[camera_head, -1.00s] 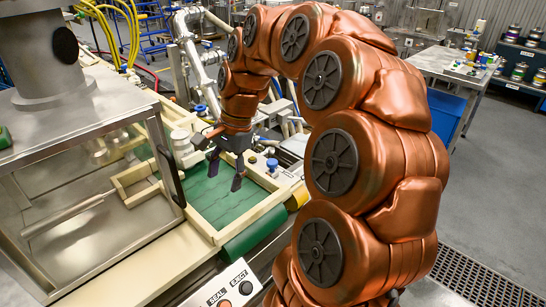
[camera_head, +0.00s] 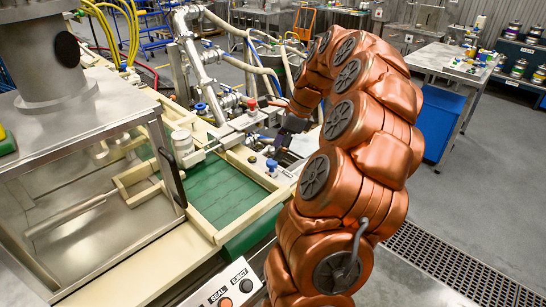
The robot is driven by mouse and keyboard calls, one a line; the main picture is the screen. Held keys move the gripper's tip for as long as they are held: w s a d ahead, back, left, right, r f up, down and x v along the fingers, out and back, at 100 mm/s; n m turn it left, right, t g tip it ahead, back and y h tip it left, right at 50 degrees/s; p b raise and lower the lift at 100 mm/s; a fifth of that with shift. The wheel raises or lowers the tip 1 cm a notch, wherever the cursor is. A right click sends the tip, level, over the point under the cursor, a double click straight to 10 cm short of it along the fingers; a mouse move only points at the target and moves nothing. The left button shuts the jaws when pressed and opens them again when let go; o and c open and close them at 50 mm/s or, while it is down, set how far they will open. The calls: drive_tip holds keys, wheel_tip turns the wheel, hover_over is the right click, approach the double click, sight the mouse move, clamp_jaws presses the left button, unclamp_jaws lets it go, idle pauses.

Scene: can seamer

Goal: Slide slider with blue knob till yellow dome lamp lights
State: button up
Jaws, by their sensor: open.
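A blue knob (camera_head: 271,164) stands upright on the right rail of the machine, beside the green belt. A second blue knob (camera_head: 200,107) sits by the silver pipes further back; I cannot tell for sure which belongs to the slider. At the left edge, a small yellow cap (camera_head: 3,132) shows on a green block, cut off by the frame; it may be the dome lamp. My gripper (camera_head: 288,132) is dark and open, right of and beyond the near blue knob, apart from it. My copper arm partly hides it.
The green belt (camera_head: 225,195) lies in a cream frame, right of a clear-walled chamber (camera_head: 90,215). A red knob (camera_head: 251,104) stands behind. A panel marked SEAL and EJECT (camera_head: 235,291) is in front.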

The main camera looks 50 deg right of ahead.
sight(272, 161)
drive_tip(key=shift+p+x, duration=0.5)
drive_tip(key=shift+x, duration=1.65)
clamp_jaws()
